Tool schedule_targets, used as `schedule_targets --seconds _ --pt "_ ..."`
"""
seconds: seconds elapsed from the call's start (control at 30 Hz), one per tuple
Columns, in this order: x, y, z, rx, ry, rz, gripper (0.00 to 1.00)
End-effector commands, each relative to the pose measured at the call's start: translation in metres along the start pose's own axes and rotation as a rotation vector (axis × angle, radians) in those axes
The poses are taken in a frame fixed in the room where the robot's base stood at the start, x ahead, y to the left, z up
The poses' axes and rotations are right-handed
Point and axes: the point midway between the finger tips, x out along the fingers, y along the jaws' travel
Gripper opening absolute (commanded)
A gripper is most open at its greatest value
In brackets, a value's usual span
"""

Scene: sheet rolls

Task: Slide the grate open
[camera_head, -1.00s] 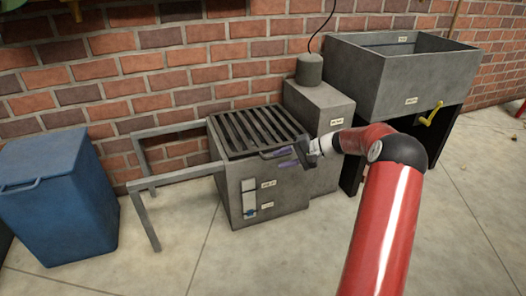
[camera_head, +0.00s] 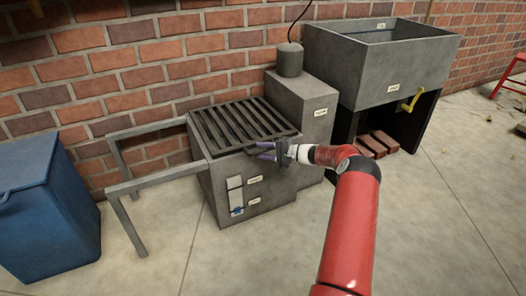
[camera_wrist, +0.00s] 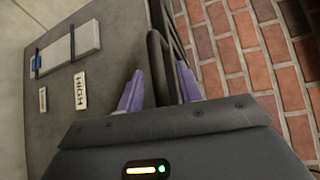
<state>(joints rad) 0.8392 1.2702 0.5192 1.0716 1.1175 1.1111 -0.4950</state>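The grate (camera_head: 240,124) is a dark slatted panel lying on top of a grey box (camera_head: 225,190). A dark bar handle stands out at its front right edge; it shows in the wrist view (camera_wrist: 157,62). My gripper (camera_head: 262,151) is at this handle, in front of the grate's right part. In the wrist view its two purple fingers (camera_wrist: 158,90) are apart, one on each side of the bar. A small gap seems to show beside the bar, so the fingers look open around it. The grate covers the box top.
A grey rail frame (camera_head: 150,183) extends left from the box at grate height. A blue bin (camera_head: 45,200) stands further left. A grey block with a cylinder (camera_head: 290,60) and a large trough (camera_head: 385,60) stand right. Brick wall behind; floor in front is clear.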

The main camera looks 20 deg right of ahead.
Motion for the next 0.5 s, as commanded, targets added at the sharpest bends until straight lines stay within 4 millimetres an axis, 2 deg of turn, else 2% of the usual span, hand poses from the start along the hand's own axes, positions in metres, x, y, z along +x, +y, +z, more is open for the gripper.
schedule_targets --seconds 0.3,0.5 --pt "0.0046 0.0004 0.0001 0.001 0.0 0.001 0.36" --pt "0.0045 0.0004 0.0002 0.001 0.0 0.001 0.11"
